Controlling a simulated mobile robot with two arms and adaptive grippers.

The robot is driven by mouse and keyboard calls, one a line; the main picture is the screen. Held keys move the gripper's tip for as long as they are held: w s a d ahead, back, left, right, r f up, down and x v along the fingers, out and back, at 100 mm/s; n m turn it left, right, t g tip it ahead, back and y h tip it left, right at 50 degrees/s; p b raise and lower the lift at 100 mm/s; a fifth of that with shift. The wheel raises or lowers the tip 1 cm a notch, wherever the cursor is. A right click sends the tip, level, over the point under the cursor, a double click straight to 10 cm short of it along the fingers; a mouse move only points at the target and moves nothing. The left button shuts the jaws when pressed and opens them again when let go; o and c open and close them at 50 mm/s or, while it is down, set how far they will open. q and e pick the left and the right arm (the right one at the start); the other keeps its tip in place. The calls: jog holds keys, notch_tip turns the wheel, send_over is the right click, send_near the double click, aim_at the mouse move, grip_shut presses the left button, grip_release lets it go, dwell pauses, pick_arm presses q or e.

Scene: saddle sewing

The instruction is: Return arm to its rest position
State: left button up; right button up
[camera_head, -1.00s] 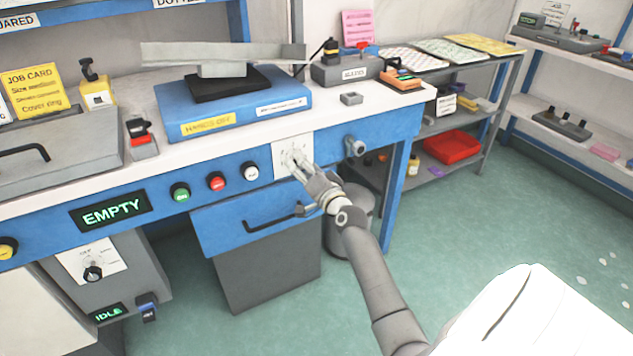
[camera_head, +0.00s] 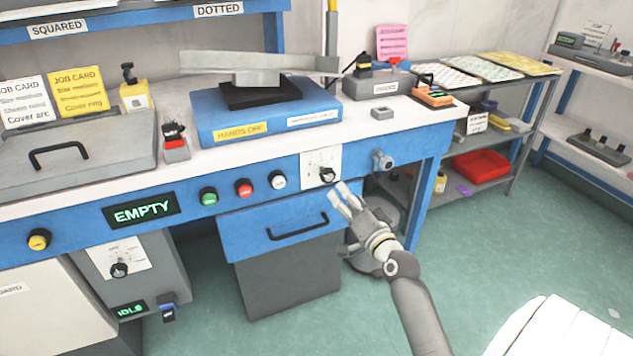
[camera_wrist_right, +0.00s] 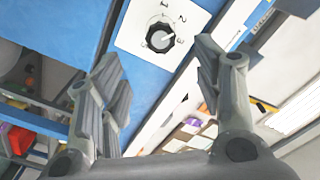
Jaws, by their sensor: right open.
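My right gripper (camera_head: 350,203) is open and empty. In the head view it hangs in front of the blue bench edge, just below and right of a black dial (camera_head: 327,175) on a white plate (camera_head: 313,160). In the right wrist view the open fingers (camera_wrist_right: 160,88) stand apart, with the numbered dial (camera_wrist_right: 160,38) beyond them and a gap between. My left gripper is not in view.
A blue drawer (camera_head: 275,225) with a black handle sits under the bench, left of the gripper. A shelf with a red tray (camera_head: 481,165) stands right. Green floor is open in front.

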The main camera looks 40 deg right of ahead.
jog(key=s+a+f+n+g+y, duration=0.2)
jog(key=s+a+f+n+g, duration=0.15)
jog(key=a+f, duration=0.45)
jog(key=s+a+f+n+g+y, duration=0.1)
jog(key=s+a+f+n+g, duration=0.3)
jog(key=f, duration=0.8)
jog(key=s+a+f+n+g+y, duration=0.2)
jog(key=s+a+f, duration=0.4)
jog(key=f, duration=0.4)
jog(key=s+a+f+n+g, duration=0.2)
jog(key=s+a+f+g, duration=0.1)
jog(key=s+f, duration=0.3)
jog(key=s+a+f+n+g, duration=0.3)
jog(key=s+a+f, duration=0.1)
jog(key=s, duration=0.4)
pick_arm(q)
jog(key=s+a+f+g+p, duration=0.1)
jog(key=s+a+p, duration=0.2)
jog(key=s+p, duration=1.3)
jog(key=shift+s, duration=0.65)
pick_arm(e)
jog(key=s+d, duration=0.1)
jog(key=s, duration=0.8)
jog(key=s+d+f+g+h, duration=0.1)
jog(key=s+d, duration=0.1)
jog(key=s, duration=0.7)
jog(key=shift+f, duration=0.25)
